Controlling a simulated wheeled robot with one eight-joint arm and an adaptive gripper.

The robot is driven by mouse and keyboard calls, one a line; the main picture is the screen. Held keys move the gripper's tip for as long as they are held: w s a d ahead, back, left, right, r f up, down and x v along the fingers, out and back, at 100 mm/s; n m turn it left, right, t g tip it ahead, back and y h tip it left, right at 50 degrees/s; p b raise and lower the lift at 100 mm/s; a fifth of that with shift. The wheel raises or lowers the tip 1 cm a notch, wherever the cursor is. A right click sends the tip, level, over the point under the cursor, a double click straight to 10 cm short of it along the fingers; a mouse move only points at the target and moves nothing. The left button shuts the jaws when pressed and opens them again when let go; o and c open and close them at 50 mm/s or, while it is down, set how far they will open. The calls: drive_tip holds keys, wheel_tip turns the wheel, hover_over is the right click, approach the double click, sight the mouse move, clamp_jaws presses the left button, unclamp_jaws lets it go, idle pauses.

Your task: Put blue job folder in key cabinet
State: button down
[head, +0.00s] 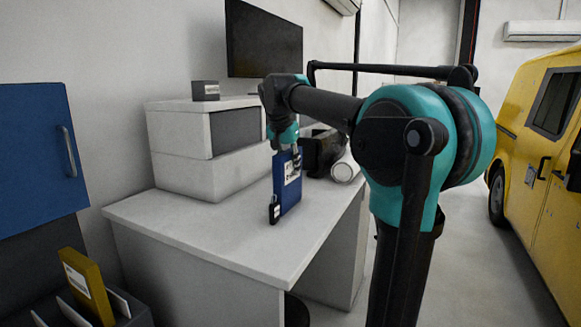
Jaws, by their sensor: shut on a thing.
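The blue job folder (287,185) stands upright at the white desk, with a white label on its face. My gripper (291,152) is above it, shut on its top edge. I cannot tell whether the folder's bottom touches the desk top. A blue cabinet door (40,160) with a grey handle is on the wall at the left and looks closed. It may be the key cabinet, but no marking shows that.
The white desk (150,215) has a clear front left part. A small black tagged object (274,210) is beside the folder. A white printer-like box (185,160), a dark machine (318,150) and a white roll (345,170) stand behind. A yellow folder (88,287) sits in a dark rack lower left.

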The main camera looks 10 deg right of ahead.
drive_tip(key=shift+f, duration=0.1)
drive_tip(key=c, duration=1.3)
unclamp_jaws()
drive_tip(key=shift+o, duration=0.2)
